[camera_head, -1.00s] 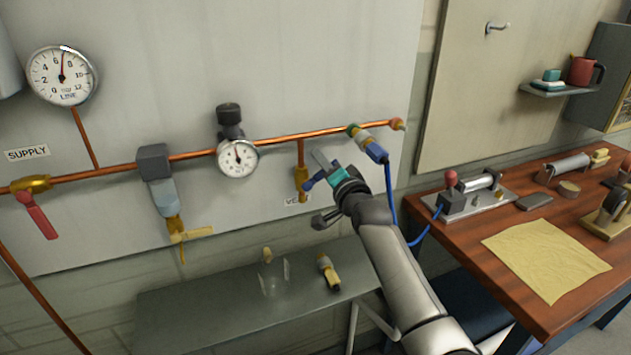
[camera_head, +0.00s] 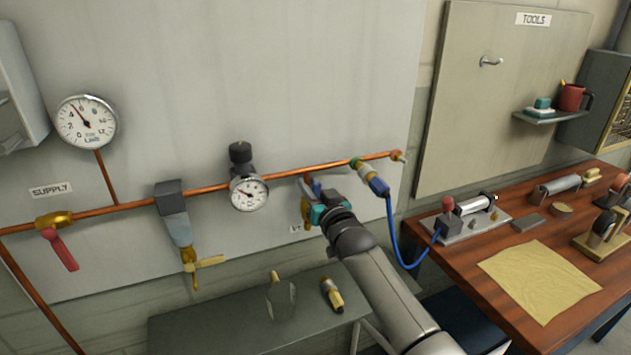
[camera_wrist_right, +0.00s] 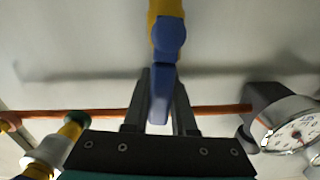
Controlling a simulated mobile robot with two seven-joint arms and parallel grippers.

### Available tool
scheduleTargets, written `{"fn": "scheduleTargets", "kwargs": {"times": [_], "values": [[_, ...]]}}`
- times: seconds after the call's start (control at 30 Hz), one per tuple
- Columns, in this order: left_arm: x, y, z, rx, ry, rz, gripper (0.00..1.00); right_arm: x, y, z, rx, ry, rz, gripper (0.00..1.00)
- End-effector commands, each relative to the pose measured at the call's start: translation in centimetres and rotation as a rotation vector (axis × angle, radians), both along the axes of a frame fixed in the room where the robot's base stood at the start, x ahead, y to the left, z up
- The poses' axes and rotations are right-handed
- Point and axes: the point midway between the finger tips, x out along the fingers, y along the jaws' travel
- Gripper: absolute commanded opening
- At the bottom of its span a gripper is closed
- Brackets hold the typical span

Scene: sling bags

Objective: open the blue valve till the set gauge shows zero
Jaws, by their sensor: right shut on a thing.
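The blue valve hangs under the copper pipe, with a yellow body (camera_head: 306,212) and a blue handle (camera_wrist_right: 167,40). In the right wrist view, my right gripper (camera_wrist_right: 160,100) has its two fingers closed on the blue handle. In the head view, my right gripper (camera_head: 314,188) hides most of the valve. The small round gauge (camera_head: 248,193), apparently the set gauge, sits on the pipe left of the valve; its needle points up and left, and its numbers are too small to read. My left gripper is not in view.
The line gauge (camera_head: 86,121) reads about 5. A red-handled supply valve (camera_head: 60,248) and a grey filter (camera_head: 173,217) are to the left. A blue hose (camera_head: 392,235) hangs right of my arm. A grey shelf (camera_head: 220,325) lies below; a wooden workbench (camera_head: 450,268) stands right.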

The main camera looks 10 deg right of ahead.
Motion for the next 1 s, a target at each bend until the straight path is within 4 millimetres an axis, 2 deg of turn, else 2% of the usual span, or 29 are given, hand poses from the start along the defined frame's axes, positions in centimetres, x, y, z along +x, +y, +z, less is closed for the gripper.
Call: {"fn": "scheduleTargets", "kwargs": {"times": [0.3, 0.87, 0.9, 1.0], "values": [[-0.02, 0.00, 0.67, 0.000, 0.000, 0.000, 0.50, -0.16, 0.75, 0.06, -0.124, -0.025, 0.000, 0.00], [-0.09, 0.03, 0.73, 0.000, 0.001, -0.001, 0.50, -0.19, 0.91, -0.02, -0.153, -0.030, 0.001, 0.00], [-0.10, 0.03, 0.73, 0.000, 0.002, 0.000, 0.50, -0.19, 0.92, -0.03, -0.154, -0.030, 0.001, 0.28], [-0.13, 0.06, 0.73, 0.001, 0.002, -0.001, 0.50, -0.19, 0.91, -0.02, -0.152, -0.030, 0.001, 0.39]]}}
